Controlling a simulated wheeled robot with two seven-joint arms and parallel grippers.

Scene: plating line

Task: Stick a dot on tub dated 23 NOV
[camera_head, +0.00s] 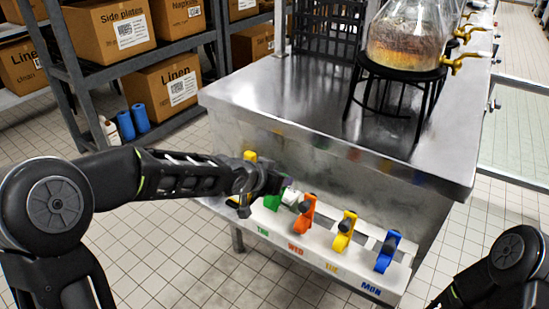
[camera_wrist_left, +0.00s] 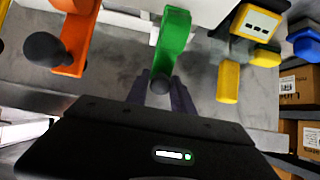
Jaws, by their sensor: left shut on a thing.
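A row of coloured dot dispensers sits on a white rail (camera_head: 335,262) along the counter's front. The green dispenser (camera_head: 271,201), behind the THU label, is partly hidden by my left gripper (camera_head: 283,186). In the left wrist view the green dispenser (camera_wrist_left: 172,42) hangs down between my left gripper's dark fingers (camera_wrist_left: 162,90). The fingers are shut around its dark knob. The orange (camera_head: 305,214), yellow (camera_head: 345,230) and blue (camera_head: 387,250) dispensers stand to the right. No tub dated 23 NOV is visible. My right gripper is out of the picture; only part of that arm shows.
A steel counter (camera_head: 300,95) stands above the rail. On it a glass drink dispenser (camera_head: 410,35) rests on a black stand (camera_head: 395,72). Another yellow dispenser (camera_head: 249,156) is close beyond my left wrist. Shelves with cardboard boxes (camera_head: 112,28) stand at the back left.

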